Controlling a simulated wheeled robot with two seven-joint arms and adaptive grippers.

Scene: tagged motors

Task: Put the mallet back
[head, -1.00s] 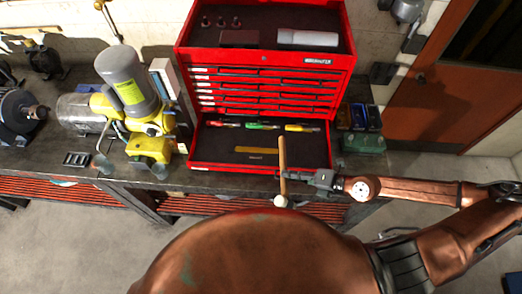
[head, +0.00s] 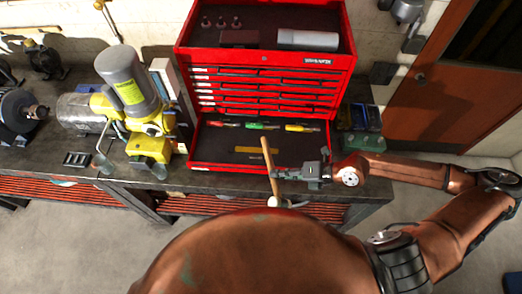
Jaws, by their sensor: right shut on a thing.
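The mallet (head: 267,152) has a light wooden handle and a pale head at its lower end, partly hidden near the edge of my body. My right gripper (head: 278,174) is shut on the mallet's handle. It holds the mallet in front of the open bottom drawer (head: 215,151) of the red tool chest (head: 268,72). The handle's upper end overlaps the drawer in the picture, leaning slightly left. Whether it touches the drawer, I cannot tell. My left gripper is not in view.
The drawer holds several screwdrivers (head: 264,126) along its back and a yellow strip (head: 255,149). A yellow and grey machine (head: 133,95) stands left of the chest on the dark workbench (head: 228,181). Green and dark boxes (head: 362,141) stand to its right.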

